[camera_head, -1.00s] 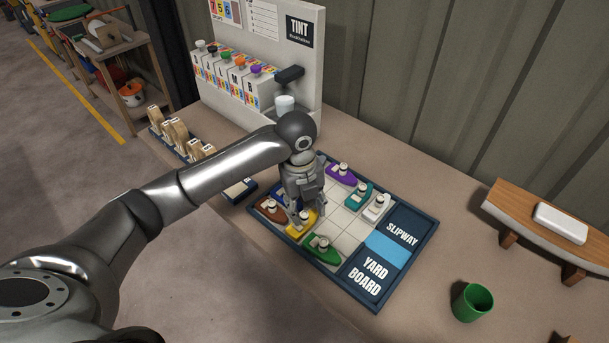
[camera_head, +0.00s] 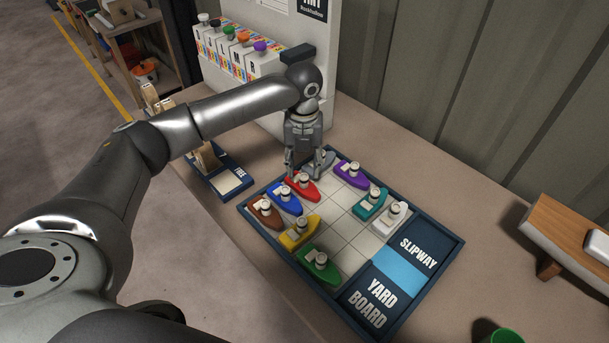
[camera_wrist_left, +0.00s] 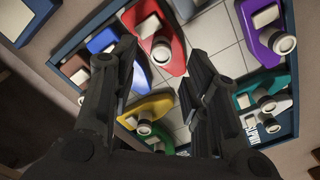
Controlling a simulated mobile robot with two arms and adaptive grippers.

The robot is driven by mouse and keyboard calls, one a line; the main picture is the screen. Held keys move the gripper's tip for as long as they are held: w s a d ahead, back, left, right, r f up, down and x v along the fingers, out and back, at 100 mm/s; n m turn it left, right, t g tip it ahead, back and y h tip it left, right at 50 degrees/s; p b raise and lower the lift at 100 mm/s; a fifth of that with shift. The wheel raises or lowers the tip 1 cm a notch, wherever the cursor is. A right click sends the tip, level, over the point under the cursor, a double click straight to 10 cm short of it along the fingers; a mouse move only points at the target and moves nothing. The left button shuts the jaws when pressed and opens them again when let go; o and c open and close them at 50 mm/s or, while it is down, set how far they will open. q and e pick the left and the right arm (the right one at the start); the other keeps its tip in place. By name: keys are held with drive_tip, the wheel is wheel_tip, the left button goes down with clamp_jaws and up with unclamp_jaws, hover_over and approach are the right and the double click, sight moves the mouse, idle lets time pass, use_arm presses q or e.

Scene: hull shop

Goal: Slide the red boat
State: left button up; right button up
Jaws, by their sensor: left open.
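The red boat (camera_head: 301,187) sits on the yard board (camera_head: 385,303) between the blue boat (camera_head: 285,199) and a grey boat (camera_head: 322,161), with the purple boat (camera_head: 351,174) further right. My left gripper (camera_head: 303,174) is open above the far end of the red boat, partly covering it and the grey boat. In the left wrist view the red boat (camera_wrist_left: 168,50) shows beyond the gap between my open fingers (camera_wrist_left: 165,85), with nothing held. I cannot tell whether a finger touches it. My right gripper is not in view.
Yellow (camera_head: 299,233), green (camera_head: 319,265), brown (camera_head: 264,212), teal (camera_head: 370,204) and white (camera_head: 391,218) boats stand on the board. Its middle cells are bare. A tint dispenser (camera_head: 250,50) stands behind; a green cup (camera_head: 503,336) is at front right.

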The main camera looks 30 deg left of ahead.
sight(304, 176)
use_arm(q)
wheel_tip(304, 176, down, 5)
drive_tip(key=shift+w+f, duration=0.1)
drive_tip(key=shift+c, duration=1)
drive_tip(key=c, duration=0.5)
drive_tip(key=shift+c, duration=1.1)
clamp_jaws()
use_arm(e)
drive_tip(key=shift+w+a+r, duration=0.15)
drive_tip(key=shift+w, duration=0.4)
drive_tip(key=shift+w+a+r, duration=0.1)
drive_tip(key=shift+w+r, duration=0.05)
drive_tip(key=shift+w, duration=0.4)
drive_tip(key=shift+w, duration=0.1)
